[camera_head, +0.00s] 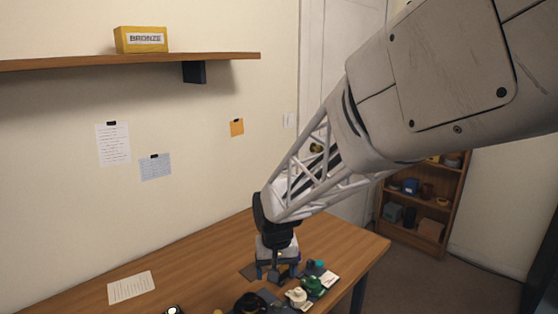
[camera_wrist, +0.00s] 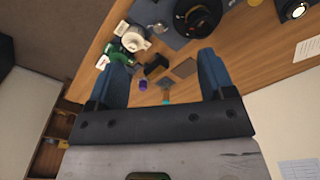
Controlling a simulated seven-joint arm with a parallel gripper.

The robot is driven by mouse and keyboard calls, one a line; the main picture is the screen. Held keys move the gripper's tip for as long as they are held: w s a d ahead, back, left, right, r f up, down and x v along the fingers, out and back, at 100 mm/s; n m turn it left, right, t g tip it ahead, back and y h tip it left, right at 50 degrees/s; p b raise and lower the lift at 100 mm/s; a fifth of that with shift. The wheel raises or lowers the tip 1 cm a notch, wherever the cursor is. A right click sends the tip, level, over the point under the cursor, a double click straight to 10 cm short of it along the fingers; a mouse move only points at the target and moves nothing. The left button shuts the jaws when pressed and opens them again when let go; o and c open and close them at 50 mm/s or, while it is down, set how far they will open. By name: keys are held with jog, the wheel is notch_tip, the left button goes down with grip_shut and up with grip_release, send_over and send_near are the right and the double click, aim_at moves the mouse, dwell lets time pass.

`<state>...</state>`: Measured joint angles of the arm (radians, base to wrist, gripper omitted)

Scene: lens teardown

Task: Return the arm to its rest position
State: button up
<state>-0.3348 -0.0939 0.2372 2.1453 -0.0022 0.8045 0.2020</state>
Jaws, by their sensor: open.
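My gripper (camera_head: 278,272) hangs at the end of my arm over the wooden table (camera_head: 200,268), near its right part in the head view. In the wrist view my gripper (camera_wrist: 165,72) shows two blue fingers spread wide apart, with nothing held between them. Beyond the fingers lie a white round part (camera_wrist: 131,38), a green part (camera_wrist: 120,55) with a white label, a large black ring-shaped part (camera_wrist: 198,15) and a small purple piece (camera_wrist: 143,85). Whether the fingertips touch anything is hidden in the head view.
The green part (camera_head: 312,285) and white part (camera_head: 297,296) lie close to the gripper's right. A paper sheet (camera_head: 131,287) lies on the table's left. A wall shelf (camera_head: 130,60) holds a yellow box (camera_head: 141,40) marked BRONZE. A bookcase (camera_head: 425,205) stands behind at right.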

jog(key=s+d+r+m+t, duration=0.1)
jog(key=s+d+r, duration=0.4)
jog(key=s+d, duration=0.4)
jog(key=s+d+r+t, duration=0.1)
jog(key=s+d+r, duration=0.4)
jog(key=s+d, duration=0.5)
jog(key=s, duration=0.6)
jog(key=shift+d+m, duration=0.15)
jog(key=shift+m, duration=0.25)
